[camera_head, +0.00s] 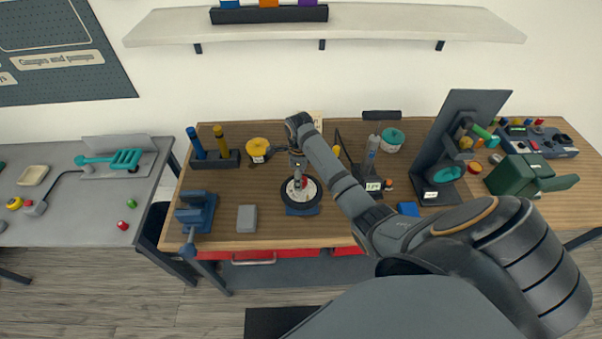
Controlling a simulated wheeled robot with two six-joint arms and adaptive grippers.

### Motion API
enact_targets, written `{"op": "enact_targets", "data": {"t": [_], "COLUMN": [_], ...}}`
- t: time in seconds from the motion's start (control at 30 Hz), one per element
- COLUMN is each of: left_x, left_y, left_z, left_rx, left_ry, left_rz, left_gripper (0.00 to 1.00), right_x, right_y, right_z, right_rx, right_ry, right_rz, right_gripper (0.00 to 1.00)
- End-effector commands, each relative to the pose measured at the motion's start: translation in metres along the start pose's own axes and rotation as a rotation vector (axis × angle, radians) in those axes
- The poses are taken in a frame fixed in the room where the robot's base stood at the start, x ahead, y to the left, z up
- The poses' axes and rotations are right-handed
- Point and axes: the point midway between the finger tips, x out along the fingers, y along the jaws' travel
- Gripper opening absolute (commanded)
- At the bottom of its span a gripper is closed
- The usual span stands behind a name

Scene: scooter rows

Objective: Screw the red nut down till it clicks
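A small black wheel (313,196) with a pale hub lies on a blue base (301,211) at the middle of the wooden bench. A small patch of red (304,182) shows at the hub, which may be the red nut; it is too small and too covered to tell. My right arm reaches in from the lower right, and its gripper (298,184) points down over the hub. Whether its fingers are shut or touch the nut cannot be made out. My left gripper is out of view.
A blue vise (196,212) and a grey block (247,218) stand left of the wheel. A dark upright stand (450,140) and a green box (512,175) are at the right. Bare wood lies around the block.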

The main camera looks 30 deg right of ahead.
Motion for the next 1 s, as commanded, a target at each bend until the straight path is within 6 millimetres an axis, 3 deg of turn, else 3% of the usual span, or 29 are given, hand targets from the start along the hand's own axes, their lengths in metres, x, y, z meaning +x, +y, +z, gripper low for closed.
{"op": "enact_targets", "data": {"t": [0.33, 0.7, 1.0], "left_x": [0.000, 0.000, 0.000], "left_y": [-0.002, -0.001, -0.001], "left_z": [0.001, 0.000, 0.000], "left_rx": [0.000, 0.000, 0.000], "left_ry": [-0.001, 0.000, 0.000], "left_rz": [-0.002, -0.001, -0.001], "left_gripper": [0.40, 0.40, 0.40], "right_x": [-0.001, -0.062, -0.073], "right_y": [0.001, -0.001, -0.001], "right_z": [-0.002, 0.001, 0.001], "right_rx": [-0.001, -0.001, -0.002], "right_ry": [0.006, 0.005, 0.006], "right_rz": [0.004, 0.002, 0.005], "right_gripper": [0.64, 0.64, 0.64]}}
